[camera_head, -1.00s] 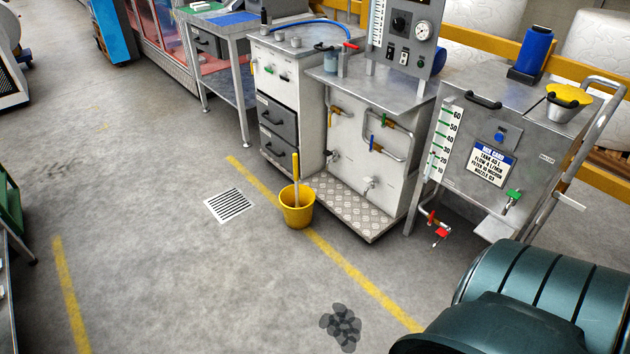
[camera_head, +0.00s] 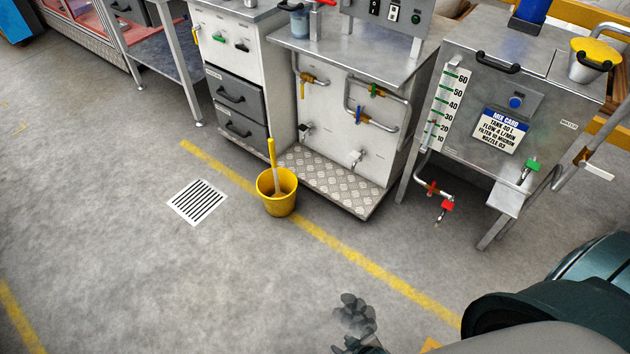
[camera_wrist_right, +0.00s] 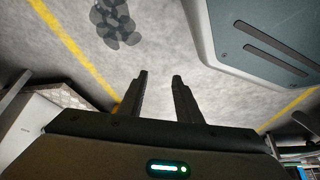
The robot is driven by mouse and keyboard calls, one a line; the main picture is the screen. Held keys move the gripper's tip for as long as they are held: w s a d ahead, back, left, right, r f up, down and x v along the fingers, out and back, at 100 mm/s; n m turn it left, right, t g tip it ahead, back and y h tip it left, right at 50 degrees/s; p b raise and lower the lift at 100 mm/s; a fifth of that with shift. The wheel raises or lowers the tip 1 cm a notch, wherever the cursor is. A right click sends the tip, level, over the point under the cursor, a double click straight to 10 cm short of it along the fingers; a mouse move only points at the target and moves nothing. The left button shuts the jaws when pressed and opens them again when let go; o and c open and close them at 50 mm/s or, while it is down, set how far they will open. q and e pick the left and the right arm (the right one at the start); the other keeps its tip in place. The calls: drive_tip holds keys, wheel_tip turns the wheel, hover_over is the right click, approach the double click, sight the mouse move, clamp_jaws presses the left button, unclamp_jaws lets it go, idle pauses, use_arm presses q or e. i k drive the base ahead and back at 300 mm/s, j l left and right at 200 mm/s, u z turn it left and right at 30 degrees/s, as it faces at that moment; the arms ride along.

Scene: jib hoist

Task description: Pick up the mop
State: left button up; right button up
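The mop (camera_head: 272,158) has a yellow handle that stands up, slightly tilted, out of a yellow bucket (camera_head: 279,202). Its lower end is hidden inside the bucket. The bucket stands on the floor at the yellow line, beside the machine's treadplate base. My right gripper (camera_head: 362,344) shows only partly at the bottom edge of the head view, over the dark stain and well apart from the mop. In the right wrist view my right gripper (camera_wrist_right: 160,76) has its two fingers apart with nothing between them. My left gripper is not in view.
A floor drain (camera_head: 197,202) lies left of the bucket. Grey cabinets with drawers (camera_head: 238,108), a steel bench (camera_head: 345,130) with valves, and a tank (camera_head: 490,100) stand behind and right. A dark stain (camera_head: 355,310) marks the floor. Open floor lies in front.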

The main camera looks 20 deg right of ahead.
sight(272, 148)
drive_tip(key=i+l+z, duration=0.2)
drive_tip(key=z, duration=0.2)
drive_tip(key=i+z, duration=0.85)
